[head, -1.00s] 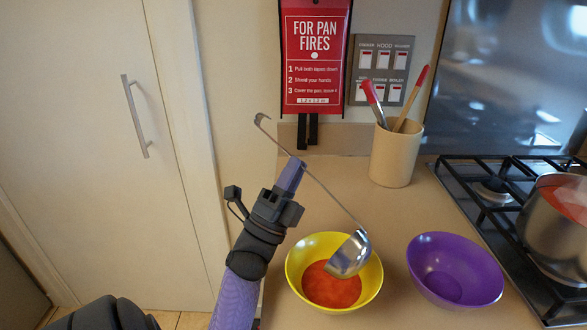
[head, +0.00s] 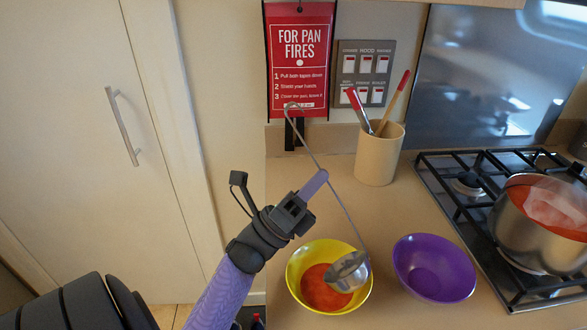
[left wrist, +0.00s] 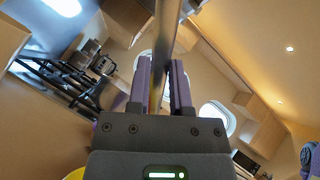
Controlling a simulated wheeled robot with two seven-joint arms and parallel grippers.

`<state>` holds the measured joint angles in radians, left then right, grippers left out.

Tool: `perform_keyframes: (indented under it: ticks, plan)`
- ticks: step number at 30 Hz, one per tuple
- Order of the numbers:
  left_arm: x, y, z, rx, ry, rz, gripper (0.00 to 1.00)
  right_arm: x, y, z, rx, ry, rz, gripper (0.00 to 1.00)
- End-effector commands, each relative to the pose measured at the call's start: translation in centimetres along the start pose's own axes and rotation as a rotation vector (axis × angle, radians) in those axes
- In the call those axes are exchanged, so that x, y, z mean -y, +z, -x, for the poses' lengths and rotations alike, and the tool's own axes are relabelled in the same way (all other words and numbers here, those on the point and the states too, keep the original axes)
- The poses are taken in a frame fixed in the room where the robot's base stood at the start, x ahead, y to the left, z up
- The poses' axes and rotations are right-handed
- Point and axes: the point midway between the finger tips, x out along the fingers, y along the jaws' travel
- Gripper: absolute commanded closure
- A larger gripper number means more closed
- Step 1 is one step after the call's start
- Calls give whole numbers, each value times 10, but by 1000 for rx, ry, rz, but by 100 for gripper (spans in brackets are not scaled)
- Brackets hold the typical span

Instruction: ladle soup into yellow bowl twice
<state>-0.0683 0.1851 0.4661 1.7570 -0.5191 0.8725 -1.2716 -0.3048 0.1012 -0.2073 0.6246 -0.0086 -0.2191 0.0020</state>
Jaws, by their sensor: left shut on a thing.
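My left gripper (head: 315,186) is shut on the handle of a metal ladle (head: 338,200). In the left wrist view the ladle handle (left wrist: 165,45) runs between the two fingers. The ladle's cup hangs tilted over the right side of the yellow bowl (head: 294,262); I cannot tell whether it touches the bowl. Red soup (head: 318,290) lies in the bottom of the yellow bowl. A steel pot (head: 520,232) with red soup stands on the stove at the right, partly cut off by the frame edge. My right gripper is not in view.
An empty purple bowl (head: 434,268) stands right of the yellow bowl, near the stove (head: 462,210). A beige crock (head: 378,158) with red-tipped utensils stands behind. A red fire-blanket pouch (head: 301,60) hangs on the wall behind the ladle's hook. Bare counter (head: 300,220) lies between.

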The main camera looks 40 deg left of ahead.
Motion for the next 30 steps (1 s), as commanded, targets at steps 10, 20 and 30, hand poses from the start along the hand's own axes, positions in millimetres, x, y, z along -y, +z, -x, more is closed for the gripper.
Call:
perform_keyframes:
  ticks: [10,20,30]
  plan:
    - [46,-32,-42,-314,-46,-280,100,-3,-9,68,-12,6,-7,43]
    - [77,-52,-63,-543,-77,-490,100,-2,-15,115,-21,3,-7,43]
    - [101,-16,-107,-627,-87,-564,100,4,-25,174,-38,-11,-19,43]
